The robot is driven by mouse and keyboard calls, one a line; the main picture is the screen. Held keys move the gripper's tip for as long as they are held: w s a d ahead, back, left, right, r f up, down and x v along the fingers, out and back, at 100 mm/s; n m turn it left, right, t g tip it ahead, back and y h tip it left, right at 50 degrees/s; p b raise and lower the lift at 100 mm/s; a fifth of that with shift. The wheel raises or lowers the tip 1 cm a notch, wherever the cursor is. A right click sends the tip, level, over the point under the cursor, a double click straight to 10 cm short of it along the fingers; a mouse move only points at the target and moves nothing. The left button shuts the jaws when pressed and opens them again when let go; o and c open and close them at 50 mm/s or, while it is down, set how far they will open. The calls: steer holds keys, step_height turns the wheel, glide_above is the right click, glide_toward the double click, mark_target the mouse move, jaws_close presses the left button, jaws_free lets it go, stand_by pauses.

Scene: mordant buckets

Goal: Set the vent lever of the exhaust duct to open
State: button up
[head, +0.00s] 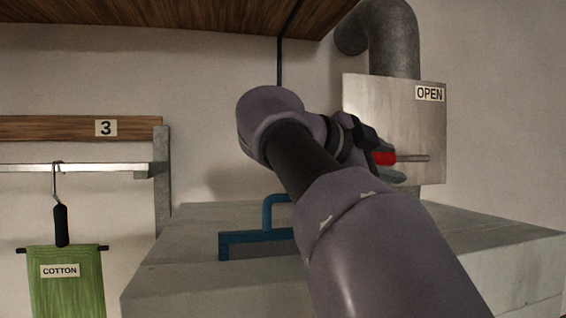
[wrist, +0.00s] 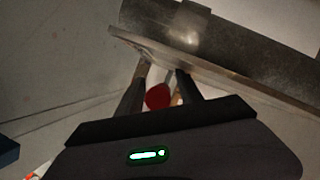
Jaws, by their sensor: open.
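The vent lever is a thin metal rod (head: 415,158) with a red grip (head: 383,158). It lies about level in front of a metal plate (head: 392,110) with an OPEN label (head: 430,93) at its upper right. The grey exhaust duct (head: 394,45) rises behind the plate and bends left. My gripper (head: 376,156) is open at the red grip. In the wrist view the red grip (wrist: 157,97) shows between the two spread fingers (wrist: 163,76). I cannot tell whether either finger touches it. My arm hides part of the scene left of the plate.
A grey block (head: 190,232) below the arm carries a blue bent handle (head: 256,238). A wooden shelf (head: 160,12) hangs overhead. At left are a rail (head: 75,168), a board with label 3 (head: 50,128), and a hanging green COTTON cloth (head: 67,290).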

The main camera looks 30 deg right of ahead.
steer(key=shift+w+d+f, duration=0.1)
steer(key=shift+w+d, duration=0.05)
steer(key=shift+w, duration=0.2)
steer(key=shift+s, duration=0.2)
steer(key=shift+c, duration=0.2)
steer(key=c, duration=0.3)
jaws_close()
stand_by(0.5)
